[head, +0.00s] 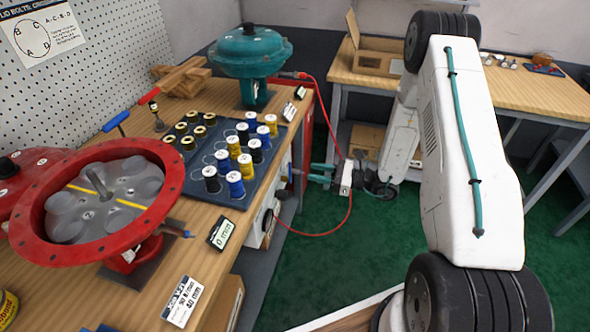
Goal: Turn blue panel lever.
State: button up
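I cannot make out a blue lever on the panel. A white panel (254,236) on the bench's front side shows only at a steep angle, with a dark round part (268,220) on it. My gripper (312,173) is low in front of the bench, its two teal fingers pointing left towards the bench front. The fingers are apart, with a gap between them, and I see nothing held. Whether the fingertips touch anything cannot be told from this view. A blue T-handle (116,120) stands on the bench top, far from my gripper.
A red hose (325,112) hangs from the teal actuator (250,50) and loops past my gripper. A blue tray (232,192) of several spools, a red open housing (40,190) and a small display (224,232) crowd the bench. The green floor (350,260) is clear.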

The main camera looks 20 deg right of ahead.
jog(key=x, duration=0.7)
jog(key=shift+w+f, duration=0.35)
jog(key=shift+f, duration=0.05)
jog(key=shift+a, duration=0.15)
grip_shut()
